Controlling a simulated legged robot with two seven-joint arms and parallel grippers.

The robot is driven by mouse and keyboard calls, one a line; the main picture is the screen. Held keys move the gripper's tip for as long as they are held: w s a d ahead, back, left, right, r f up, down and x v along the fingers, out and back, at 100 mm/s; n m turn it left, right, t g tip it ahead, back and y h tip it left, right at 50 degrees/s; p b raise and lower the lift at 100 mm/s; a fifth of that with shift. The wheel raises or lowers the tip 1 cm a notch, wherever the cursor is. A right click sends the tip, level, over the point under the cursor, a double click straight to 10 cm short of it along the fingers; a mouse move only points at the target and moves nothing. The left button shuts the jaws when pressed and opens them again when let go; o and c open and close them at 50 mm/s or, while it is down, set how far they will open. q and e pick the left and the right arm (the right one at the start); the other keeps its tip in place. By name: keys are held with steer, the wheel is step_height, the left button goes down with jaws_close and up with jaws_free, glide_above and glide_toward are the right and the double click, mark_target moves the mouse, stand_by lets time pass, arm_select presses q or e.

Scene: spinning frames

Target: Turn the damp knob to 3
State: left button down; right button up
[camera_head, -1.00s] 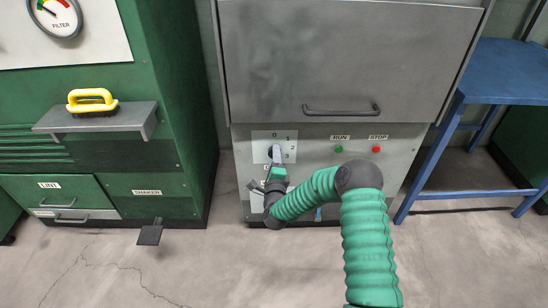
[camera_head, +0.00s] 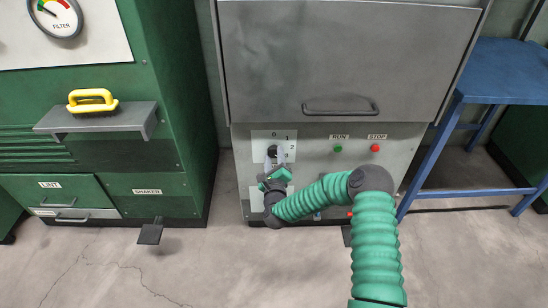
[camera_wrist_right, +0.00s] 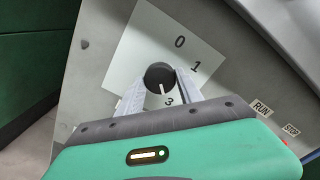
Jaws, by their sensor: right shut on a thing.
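The damp knob (camera_wrist_right: 157,72) is a round black knob on a white dial plate (camera_wrist_right: 130,52) marked 0, 1 and 3; a right finger covers the part of the dial between 1 and 3. Its white pointer line points down in the right wrist view, close to the 3 and slightly left of it. My right gripper (camera_wrist_right: 157,80) has its two grey fingers on either side of the knob, shut on it. In the head view my right gripper (camera_head: 270,160) covers much of the dial, and its green wrist is tilted. My left gripper is out of view.
The dial is on a grey machine (camera_head: 340,60) with a handled door above it. A green RUN button (camera_head: 338,149) and a red STOP button (camera_head: 375,148) are to the right. A green cabinet (camera_head: 180,80) stands left, a blue table (camera_head: 505,75) right.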

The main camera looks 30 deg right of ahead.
steer(key=shift+s+f, duration=0.1)
steer(key=shift+f, duration=0.25)
steer(key=o, duration=1.4)
steer(key=shift+c, duration=0.2)
steer(key=shift+o, duration=0.2)
steer(key=shift+d+r, duration=0.1)
steer(key=shift+r, duration=0.1)
steer(key=shift+s+a+p, duration=0.25)
steer(key=shift+a+p, duration=0.1)
steer(key=p+v, duration=0.4)
steer(key=v, duration=1.2)
steer(key=shift+d+p, duration=0.15)
steer(key=shift+p, duration=0.2)
